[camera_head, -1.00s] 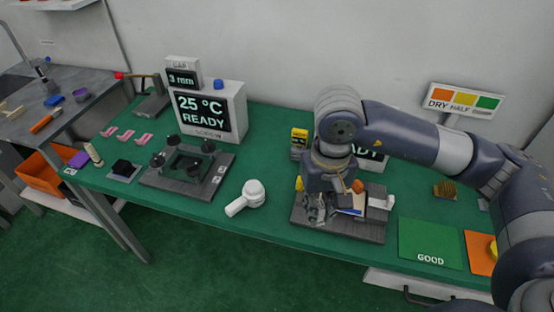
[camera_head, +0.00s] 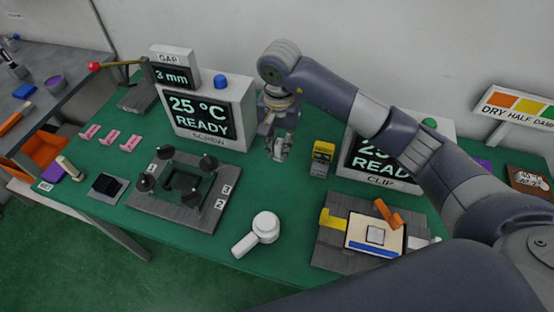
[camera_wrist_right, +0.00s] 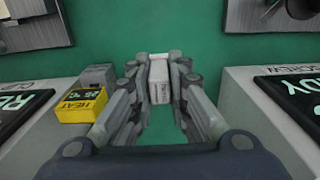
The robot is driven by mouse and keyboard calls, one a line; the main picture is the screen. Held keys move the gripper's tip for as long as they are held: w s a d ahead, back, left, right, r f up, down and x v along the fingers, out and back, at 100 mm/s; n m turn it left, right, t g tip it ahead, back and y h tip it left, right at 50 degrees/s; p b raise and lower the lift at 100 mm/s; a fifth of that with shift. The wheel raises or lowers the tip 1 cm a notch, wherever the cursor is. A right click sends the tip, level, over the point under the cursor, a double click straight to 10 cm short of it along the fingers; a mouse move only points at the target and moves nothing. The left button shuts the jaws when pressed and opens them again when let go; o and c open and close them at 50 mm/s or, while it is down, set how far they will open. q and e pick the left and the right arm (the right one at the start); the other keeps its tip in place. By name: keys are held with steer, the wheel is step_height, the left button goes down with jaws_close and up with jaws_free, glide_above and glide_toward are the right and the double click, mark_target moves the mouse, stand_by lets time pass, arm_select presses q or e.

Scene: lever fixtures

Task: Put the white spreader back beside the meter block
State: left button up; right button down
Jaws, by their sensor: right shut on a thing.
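My right gripper (camera_head: 280,150) is over the green table between the two display boxes, to the left of the meter block (camera_head: 322,157). In the wrist view it is shut on a small white block (camera_wrist_right: 160,80), which I take to be the white spreader. The meter block, grey with a yellow face, shows left of the fingers there (camera_wrist_right: 82,104), apart from them. In the head view the spreader is mostly hidden by the fingers. I cannot tell whether it touches the table. My left gripper is not in view.
The SCREW display (camera_head: 208,112) stands left of the gripper, the CLIP display (camera_head: 382,160) right. In front are the clip fixture (camera_head: 330,258) with an orange lever (camera_head: 387,212), a white round-headed handled tool (camera_head: 262,230) and the four-post fixture (camera_head: 190,212). Green table around the gripper is clear.

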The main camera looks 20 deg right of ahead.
mark_target(279, 155)
steer(key=f, duration=0.2)
steer(key=shift+s+f+p, duration=0.3)
steer(key=shift+f, duration=0.05)
steer(key=shift+w+f, duration=0.1)
steer(key=shift+f, duration=0.25)
step_height(279, 155, down, 3)
steer(key=shift+p, duration=0.4)
steer(key=shift+w+f, duration=0.1)
steer(key=shift+f, duration=0.55)
steer(key=c, duration=1.5)
jaws_free()
steer(key=shift+c, duration=0.2)
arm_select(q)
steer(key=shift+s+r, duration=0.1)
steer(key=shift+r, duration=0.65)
arm_select(e)
steer(key=shift+r, duration=0.1)
